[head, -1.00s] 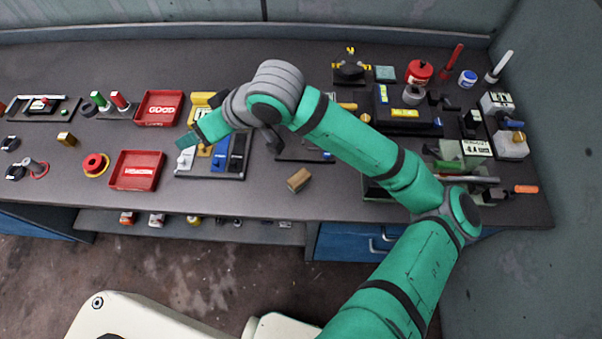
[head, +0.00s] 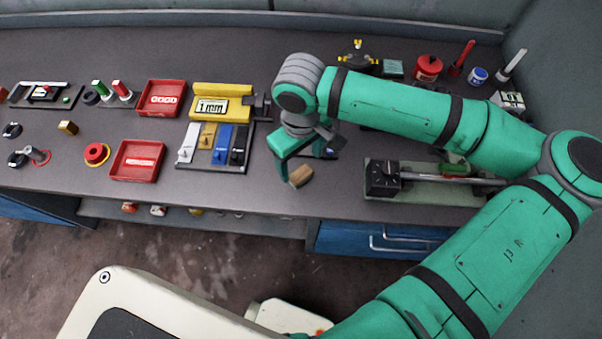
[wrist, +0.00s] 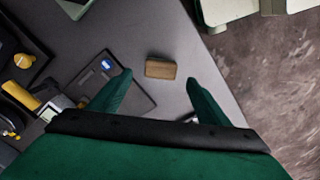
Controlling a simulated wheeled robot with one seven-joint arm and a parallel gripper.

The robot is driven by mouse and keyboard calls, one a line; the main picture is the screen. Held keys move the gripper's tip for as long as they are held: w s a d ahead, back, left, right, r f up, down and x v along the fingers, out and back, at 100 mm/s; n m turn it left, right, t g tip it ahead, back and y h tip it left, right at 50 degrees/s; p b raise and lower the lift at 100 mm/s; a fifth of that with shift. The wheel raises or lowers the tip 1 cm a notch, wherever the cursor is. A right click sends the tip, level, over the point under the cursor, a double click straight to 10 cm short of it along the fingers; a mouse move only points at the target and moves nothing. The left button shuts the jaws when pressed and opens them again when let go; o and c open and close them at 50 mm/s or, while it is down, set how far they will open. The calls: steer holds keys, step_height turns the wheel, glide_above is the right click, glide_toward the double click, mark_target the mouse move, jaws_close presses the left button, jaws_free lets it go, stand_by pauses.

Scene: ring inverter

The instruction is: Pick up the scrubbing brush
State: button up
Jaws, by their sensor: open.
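The scrubbing brush (head: 300,177) shows as a small brown block near the front edge of the grey bench in the head view. In the wrist view the brush (wrist: 160,68) lies between and slightly beyond the two green fingertips, its long side across the gap. My gripper (head: 303,166) is open, pointing down over the brush, with a finger close to its left side in the head view. In the wrist view my gripper (wrist: 159,76) holds nothing. I cannot tell whether a finger touches the brush.
A lever panel (head: 212,167) stands to the left, with a yellow gauge (head: 222,104) behind it. Red trays (head: 136,160) lie further left. A black-and-green vise-like device (head: 430,184) is to the right. The bench's front edge is close to the brush.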

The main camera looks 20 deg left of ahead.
mark_target(301, 173)
steer(key=shift+f, duration=3.3)
steer(key=shift+s, duration=0.1)
steer(key=shift+c, duration=0.3)
steer(key=c, duration=1.2)
steer(key=shift+r, duration=0.1)
